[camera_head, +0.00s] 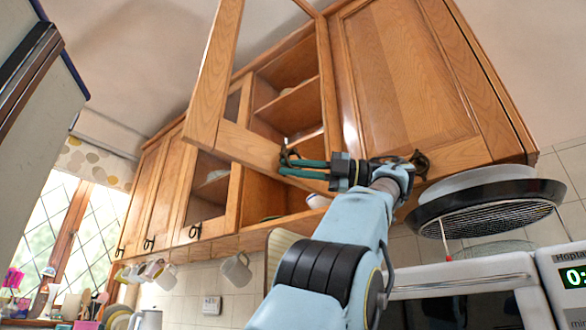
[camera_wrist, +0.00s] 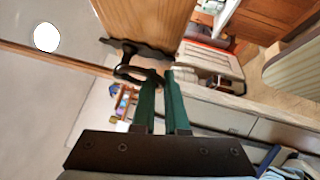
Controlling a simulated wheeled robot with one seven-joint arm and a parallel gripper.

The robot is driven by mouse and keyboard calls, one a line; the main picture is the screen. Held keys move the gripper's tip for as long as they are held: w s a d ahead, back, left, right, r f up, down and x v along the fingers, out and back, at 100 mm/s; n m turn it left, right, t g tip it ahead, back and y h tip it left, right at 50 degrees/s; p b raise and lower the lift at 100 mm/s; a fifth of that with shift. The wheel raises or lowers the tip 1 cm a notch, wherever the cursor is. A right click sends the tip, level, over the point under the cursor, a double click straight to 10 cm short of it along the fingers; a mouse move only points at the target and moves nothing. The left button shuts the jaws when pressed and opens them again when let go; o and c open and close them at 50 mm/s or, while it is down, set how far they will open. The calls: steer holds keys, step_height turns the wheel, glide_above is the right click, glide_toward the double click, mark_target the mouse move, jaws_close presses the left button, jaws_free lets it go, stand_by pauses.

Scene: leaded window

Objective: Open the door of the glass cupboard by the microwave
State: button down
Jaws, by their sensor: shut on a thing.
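The glass cupboard door (camera_head: 204,95) is a wooden frame with a see-through middle. It stands swung out from its cupboard (camera_head: 322,70), and the shelves inside are in view. Its dark handle (camera_head: 286,152) is at the door's lower corner. My gripper (camera_head: 284,165) is shut on this handle, with green fingers. In the wrist view the dark curved handle (camera_wrist: 132,70) on the wooden door edge (camera_wrist: 145,22) meets the tips of my gripper (camera_wrist: 160,78). The exact grip on the handle is partly hidden. The microwave (camera_head: 460,272) is at the lower right.
A closed solid cupboard door (camera_head: 400,75) with a dark handle (camera_head: 420,162) is right of the open cupboard, close to my wrist. A black round pan (camera_head: 486,205) hangs or rests above the microwave. Mugs (camera_head: 237,268) hang under the cupboards. A window (camera_head: 65,220) is at the left.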

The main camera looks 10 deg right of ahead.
steer(key=c, duration=0.9)
jaws_free()
steer(key=shift+c, duration=0.2)
